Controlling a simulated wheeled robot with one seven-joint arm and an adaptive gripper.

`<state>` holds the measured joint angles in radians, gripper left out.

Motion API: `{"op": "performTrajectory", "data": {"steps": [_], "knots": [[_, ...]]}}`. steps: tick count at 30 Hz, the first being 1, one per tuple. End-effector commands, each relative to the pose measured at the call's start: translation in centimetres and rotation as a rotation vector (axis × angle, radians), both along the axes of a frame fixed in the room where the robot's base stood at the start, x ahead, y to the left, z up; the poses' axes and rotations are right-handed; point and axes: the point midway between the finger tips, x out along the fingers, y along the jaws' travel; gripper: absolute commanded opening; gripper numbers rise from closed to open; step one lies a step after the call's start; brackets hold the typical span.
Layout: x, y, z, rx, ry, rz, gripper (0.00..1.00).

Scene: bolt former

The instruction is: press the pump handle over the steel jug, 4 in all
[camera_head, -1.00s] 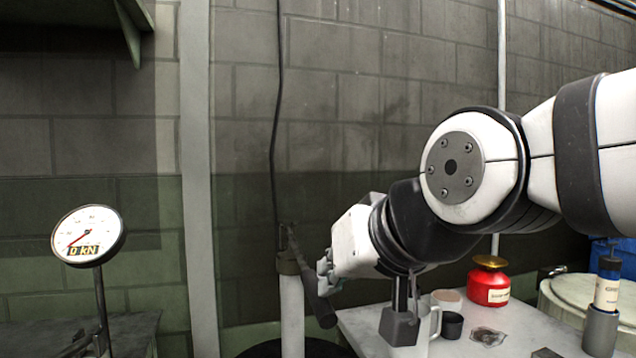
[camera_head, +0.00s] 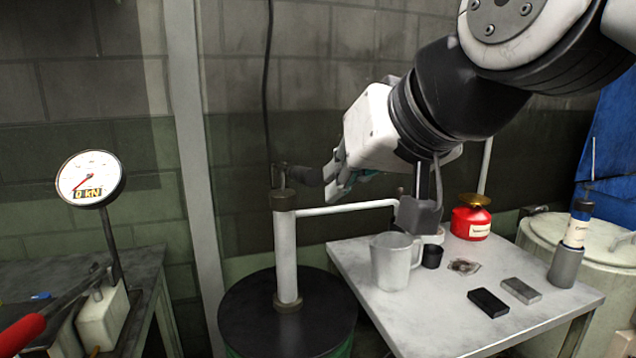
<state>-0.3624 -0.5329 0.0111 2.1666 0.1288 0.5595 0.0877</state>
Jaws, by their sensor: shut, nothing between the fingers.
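The pump is a white upright tube (camera_head: 287,255) on a black drum, with a white spout pipe (camera_head: 345,208) running right. Its dark handle (camera_head: 306,175) sticks out to the right from the pump top, roughly level. My gripper (camera_head: 335,178) is shut and empty at the outer end of the handle; I cannot tell whether it touches. The steel jug (camera_head: 392,264) stands upright on the table below the spout's end. Its contents are hidden. My wrist partly blocks the view above the jug.
The black drum (camera_head: 250,315) stands left of the pale table (camera_head: 400,325). A gauge (camera_head: 90,178) at left reads 0 kN.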

Motion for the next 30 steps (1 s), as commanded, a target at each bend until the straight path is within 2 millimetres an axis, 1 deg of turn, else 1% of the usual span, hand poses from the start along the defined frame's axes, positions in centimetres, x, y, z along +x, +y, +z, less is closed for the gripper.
{"op": "performTrajectory", "data": {"steps": [1, 3, 6, 10, 15, 30], "knots": [[-0.9, -0.4, 0.9, 0.003, -0.007, -0.001, 0.00], [-1.8, -0.9, 1.6, 0.003, -0.007, -0.001, 0.00], [-2.9, -1.4, 2.4, 0.004, -0.007, -0.001, 0.00], [-3.8, -1.8, 2.9, 0.004, -0.007, -0.001, 0.00], [-4.2, -2.0, 3.2, 0.003, -0.006, -0.001, 0.00], [-4.2, -2.0, 3.2, 0.004, -0.007, -0.001, 0.00]]}}
